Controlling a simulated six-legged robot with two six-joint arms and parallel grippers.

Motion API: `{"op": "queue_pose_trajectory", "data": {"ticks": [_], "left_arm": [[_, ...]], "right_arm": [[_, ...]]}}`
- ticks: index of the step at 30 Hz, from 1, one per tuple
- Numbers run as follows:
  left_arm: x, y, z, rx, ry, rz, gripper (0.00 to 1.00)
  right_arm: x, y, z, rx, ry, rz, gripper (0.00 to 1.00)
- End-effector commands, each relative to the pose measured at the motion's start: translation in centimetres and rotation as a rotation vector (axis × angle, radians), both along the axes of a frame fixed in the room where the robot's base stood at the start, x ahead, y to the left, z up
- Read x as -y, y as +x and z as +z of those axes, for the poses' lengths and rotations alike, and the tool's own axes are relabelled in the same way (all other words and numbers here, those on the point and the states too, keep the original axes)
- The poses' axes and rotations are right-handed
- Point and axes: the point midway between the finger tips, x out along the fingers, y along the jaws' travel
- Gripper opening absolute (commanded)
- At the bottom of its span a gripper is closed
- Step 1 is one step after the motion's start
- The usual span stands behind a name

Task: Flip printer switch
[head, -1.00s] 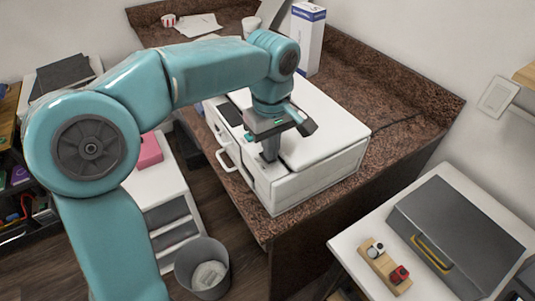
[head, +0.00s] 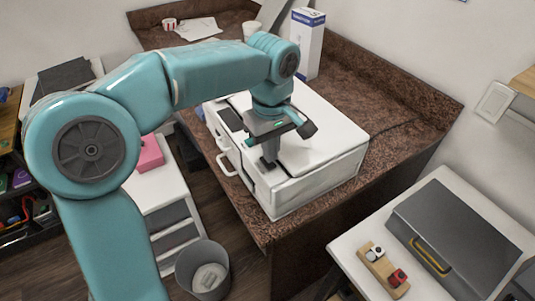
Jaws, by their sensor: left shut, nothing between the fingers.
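The white printer (head: 325,160) sits on the brown granite counter, with a flat lid and a white handle (head: 227,165) on its left front side. My left gripper (head: 270,163) is over the printer's front left top edge, pointing down. Its fingers are together with nothing seen between them. The fingertips are at or very near the printer's top; I cannot tell if they touch. The switch is not clearly visible; the gripper may hide it. My right gripper is not in view.
A tall white and blue box (head: 307,45) stands behind the printer. A grey case (head: 455,235) and a wooden block with red and white pieces (head: 384,268) are on the white table at right. A grey bin (head: 203,272) stands on the floor below the counter.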

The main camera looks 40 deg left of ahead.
Motion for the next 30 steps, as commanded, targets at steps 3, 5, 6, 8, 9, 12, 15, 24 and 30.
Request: {"op": "queue_pose_trajectory", "data": {"ticks": [3,5,6,8,9,12,15,24,30], "left_arm": [[0.0,0.0,1.6,0.001,0.0,0.0,0.0],[0.0,0.0,2.1,0.001,0.0,0.0,0.0],[0.0,0.0,2.5,0.001,0.0,0.0,0.0],[0.0,0.0,3.0,0.001,0.0,0.0,0.0],[0.0,0.0,3.4,0.002,-0.001,0.0,0.0],[0.0,0.0,4.3,0.002,-0.001,0.0,0.0],[0.0,0.0,5.0,0.002,-0.001,0.0,0.0],[0.0,0.0,5.0,0.002,-0.001,0.0,0.0],[0.0,0.0,5.0,0.002,-0.001,0.0,0.0]], "right_arm": [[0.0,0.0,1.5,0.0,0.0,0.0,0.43],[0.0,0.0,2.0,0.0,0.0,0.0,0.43],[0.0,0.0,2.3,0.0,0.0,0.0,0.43],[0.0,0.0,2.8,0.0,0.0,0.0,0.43],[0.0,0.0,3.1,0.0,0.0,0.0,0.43],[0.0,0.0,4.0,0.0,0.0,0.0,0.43],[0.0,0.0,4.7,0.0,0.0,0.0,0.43],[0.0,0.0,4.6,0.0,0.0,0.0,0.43],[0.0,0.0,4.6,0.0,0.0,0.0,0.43]]}}
